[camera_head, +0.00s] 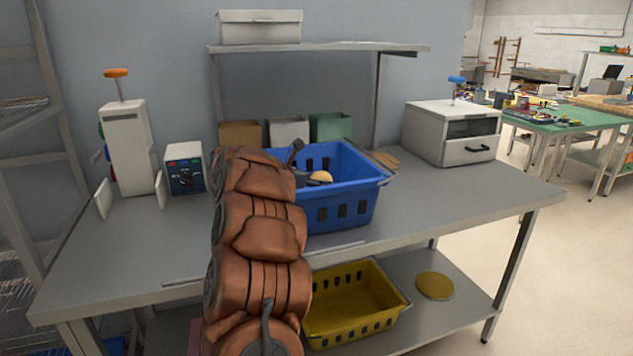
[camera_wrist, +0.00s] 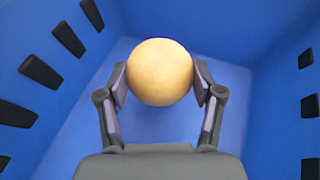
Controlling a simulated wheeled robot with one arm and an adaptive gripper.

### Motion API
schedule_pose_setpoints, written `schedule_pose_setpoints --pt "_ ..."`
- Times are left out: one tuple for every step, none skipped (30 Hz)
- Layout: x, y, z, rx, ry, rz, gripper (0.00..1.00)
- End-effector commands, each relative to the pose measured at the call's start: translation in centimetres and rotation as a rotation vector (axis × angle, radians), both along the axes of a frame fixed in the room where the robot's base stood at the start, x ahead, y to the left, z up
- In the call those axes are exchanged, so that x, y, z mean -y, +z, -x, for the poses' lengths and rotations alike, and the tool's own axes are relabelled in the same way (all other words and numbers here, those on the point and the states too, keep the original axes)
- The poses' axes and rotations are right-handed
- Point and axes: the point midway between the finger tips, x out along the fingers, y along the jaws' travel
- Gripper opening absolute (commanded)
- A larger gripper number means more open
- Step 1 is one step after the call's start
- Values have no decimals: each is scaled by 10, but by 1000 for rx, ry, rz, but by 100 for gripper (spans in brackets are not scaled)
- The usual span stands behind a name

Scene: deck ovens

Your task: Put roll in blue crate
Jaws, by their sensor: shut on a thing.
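The roll (camera_wrist: 160,72) is round and tan. In the wrist view it sits between the two fingers of my gripper (camera_wrist: 160,82), which is shut on it. The blue crate (camera_wrist: 258,60) surrounds the roll and the fingers in that view, with its slotted walls on both sides and its floor below. In the head view the blue crate (camera_head: 345,205) stands on the metal table, and the roll (camera_head: 320,177) shows just inside its rim. My arm hides the crate's left part and most of my gripper. I cannot tell whether the roll touches the crate floor.
A yellow crate (camera_head: 352,308) and a yellow disc (camera_head: 435,286) are on the lower shelf. A small oven (camera_head: 452,132) stands right on the table (camera_head: 450,195), and a control box (camera_head: 185,168) stands left. Small bins (camera_head: 330,127) stand behind the crate. The table's right front is clear.

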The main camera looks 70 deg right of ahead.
Motion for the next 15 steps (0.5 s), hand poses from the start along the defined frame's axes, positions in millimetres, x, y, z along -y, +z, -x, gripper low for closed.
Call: schedule_pose_setpoints --pt "0 0 0 0 0 0 37" --pt "0 0 0 0 0 0 37" --pt "0 -1 0 0 0 0 37" --pt "0 -1 0 0 0 0 37" --pt "0 -2 0 0 0 0 37" --pt "0 -3 0 0 0 -1 37" --pt "0 -4 0 0 0 -1 37" --pt "0 -4 0 1 0 0 37" --pt "0 -4 0 0 0 -1 37" --pt "0 -5 0 0 0 -1 37" --pt "0 -5 0 1 1 -1 37" --pt "0 -6 0 1 1 -1 37" --pt "0 -6 0 1 1 -1 37" --pt "0 -7 0 0 1 0 37" --pt "0 -7 -1 0 1 0 37"
